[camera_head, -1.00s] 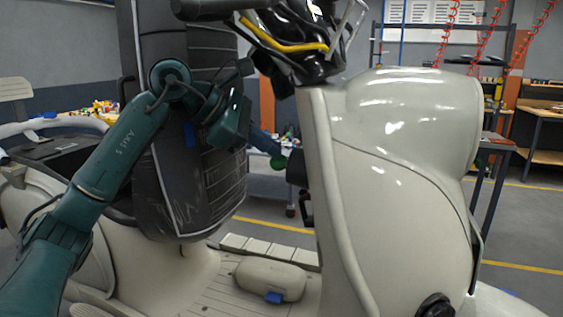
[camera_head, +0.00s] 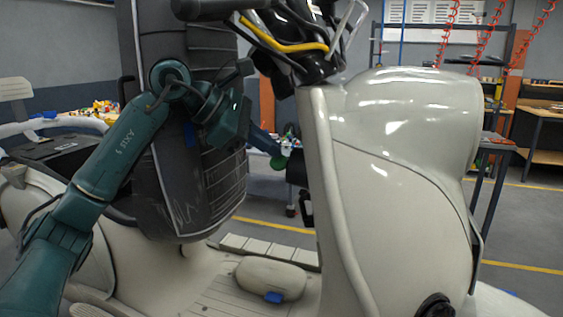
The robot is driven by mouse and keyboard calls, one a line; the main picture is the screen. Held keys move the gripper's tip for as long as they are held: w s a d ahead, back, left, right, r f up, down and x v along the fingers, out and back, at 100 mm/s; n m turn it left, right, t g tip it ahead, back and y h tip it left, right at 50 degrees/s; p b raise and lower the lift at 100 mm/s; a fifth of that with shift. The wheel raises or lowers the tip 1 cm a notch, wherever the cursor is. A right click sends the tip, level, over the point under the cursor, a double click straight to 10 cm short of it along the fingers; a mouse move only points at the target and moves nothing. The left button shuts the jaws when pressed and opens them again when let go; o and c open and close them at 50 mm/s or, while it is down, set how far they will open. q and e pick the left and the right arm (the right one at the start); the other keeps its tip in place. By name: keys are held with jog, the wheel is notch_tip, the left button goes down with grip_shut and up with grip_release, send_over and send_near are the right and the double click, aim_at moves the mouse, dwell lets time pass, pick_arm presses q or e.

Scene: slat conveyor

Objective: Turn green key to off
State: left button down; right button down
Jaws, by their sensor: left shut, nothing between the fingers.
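The green key (camera_head: 278,162) sits at the left side of a black ignition lock (camera_head: 297,168) on the inner face of the cream scooter's front shield (camera_head: 325,190). It is small here, and its exact turn cannot be told. My left gripper (camera_head: 270,147) comes in from the left, past the dark seat, with its narrow blue-grey fingers angled down to the right. The fingers are shut and empty, with their tips close to or against the key's upper side; contact is not clear. My right gripper is not in view.
The dark scuffed seat (camera_head: 185,130) stands upright close behind my left arm. Handlebars with black and yellow cables (camera_head: 290,42) are above the lock. The scooter's footboard (camera_head: 215,290) lies below with a cream pad (camera_head: 270,278). Workbenches and a rack stand behind.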

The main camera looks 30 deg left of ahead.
pick_arm(q)
jog(key=shift+w+a+f+b, duration=0.15)
jog(key=shift+f+b, duration=0.3)
jog(key=shift+f, duration=0.55)
dwell(1.4)
jog(key=shift+r, duration=0.1)
jog(key=p+v, duration=0.1)
jog(key=v, duration=0.8)
jog(key=shift+w+d+r+p, duration=0.2)
jog(key=shift+d+r+p, duration=0.1)
jog(key=shift+r+p, duration=0.1)
dwell(0.4)
dwell(0.5)
